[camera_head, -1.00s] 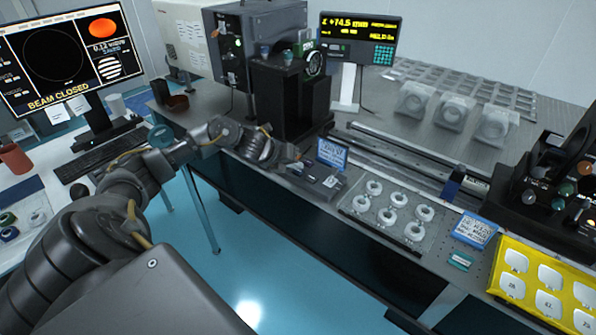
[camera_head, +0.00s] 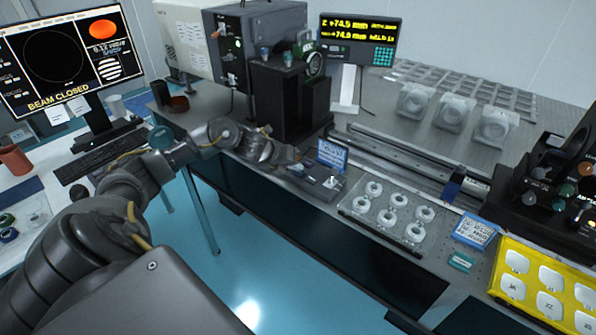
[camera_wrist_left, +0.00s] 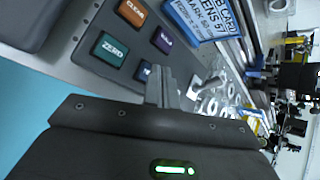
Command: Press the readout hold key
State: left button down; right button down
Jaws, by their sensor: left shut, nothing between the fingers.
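The key pad (camera_head: 318,184) is a dark box at the bench's front edge. In the left wrist view it carries an orange CLEAR key (camera_wrist_left: 131,12), a green ZERO key (camera_wrist_left: 112,49), a purple key (camera_wrist_left: 162,40) and a blue key (camera_wrist_left: 143,71). The labels on the purple and blue keys are too small or covered to read surely. My left gripper (camera_head: 298,167) is shut and empty over the pad; in the wrist view its fingers (camera_wrist_left: 163,85) sit beside the blue key and partly cover it. Contact cannot be told. The readout display (camera_head: 358,38) shows yellow lines with +74.5 mm and +74.9 mm.
A blue-and-white card (camera_head: 332,153) stands just behind the pad. A tray of several white rings (camera_head: 390,210) lies to its right. A dark rail (camera_head: 405,160) runs behind. A monitor (camera_head: 62,60) on the left reads BEAM CLOSED. My right gripper is out of view.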

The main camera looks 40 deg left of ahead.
aim_at(295, 173)
pick_arm(q)
jog(key=shift+r+p, duration=0.3)
jog(key=shift+r, duration=0.35)
notch_tip(295, 173, up, 5)
jog(key=p, duration=0.4)
dwell(0.8)
